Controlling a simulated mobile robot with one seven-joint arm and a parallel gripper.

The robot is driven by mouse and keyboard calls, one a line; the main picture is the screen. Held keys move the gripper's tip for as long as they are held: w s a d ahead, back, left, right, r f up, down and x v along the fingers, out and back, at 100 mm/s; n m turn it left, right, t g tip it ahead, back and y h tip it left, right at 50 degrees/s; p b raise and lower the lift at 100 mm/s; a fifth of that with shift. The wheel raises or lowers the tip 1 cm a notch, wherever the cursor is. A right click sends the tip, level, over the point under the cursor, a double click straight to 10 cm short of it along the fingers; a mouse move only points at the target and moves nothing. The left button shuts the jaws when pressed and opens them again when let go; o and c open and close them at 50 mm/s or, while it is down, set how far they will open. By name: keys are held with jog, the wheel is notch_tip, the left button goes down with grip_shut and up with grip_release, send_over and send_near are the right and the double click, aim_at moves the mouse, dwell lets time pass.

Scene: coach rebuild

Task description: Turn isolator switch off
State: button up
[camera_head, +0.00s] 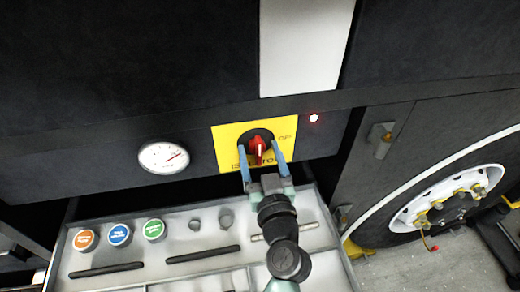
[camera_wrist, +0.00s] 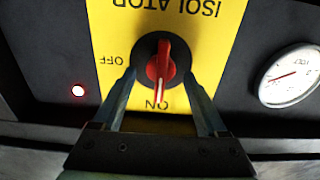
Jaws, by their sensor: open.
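The isolator switch is a red rotary knob (camera_head: 258,150) on a black round base, set in a yellow plate (camera_head: 226,152) on the dark coach panel. In the wrist view the knob (camera_wrist: 160,66) appears with the plate upside down, and its white mark points at the word ON. The word OFF (camera_wrist: 112,60) is to the left there. My gripper (camera_head: 262,151) is open, with one blue finger on each side of the knob. In the wrist view the fingertips (camera_wrist: 160,74) are apart from the red handle, near the black base; contact with the base cannot be told.
A red light (camera_head: 314,118) glows right of the plate, and a white dial gauge (camera_head: 163,157) is to its left. Below is a grey tray (camera_head: 205,262) with orange, blue and green-topped items. A coach wheel (camera_head: 447,200) is at the right.

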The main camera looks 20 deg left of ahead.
jog(key=shift+c, duration=0.3)
grip_shut()
jog(key=shift+f+m, duration=0.1)
jog(key=shift+m, duration=0.3)
jog(key=m+b, duration=0.1)
jog(key=m, duration=0.2)
jog(key=shift+d+m+b, duration=0.15)
jog(key=shift+m+b, duration=0.25)
jog(key=m, duration=1.3)
jog(key=shift+w+d+f+p, duration=0.2)
jog(key=shift+f+p, duration=0.15)
jog(key=shift+m, duration=0.3)
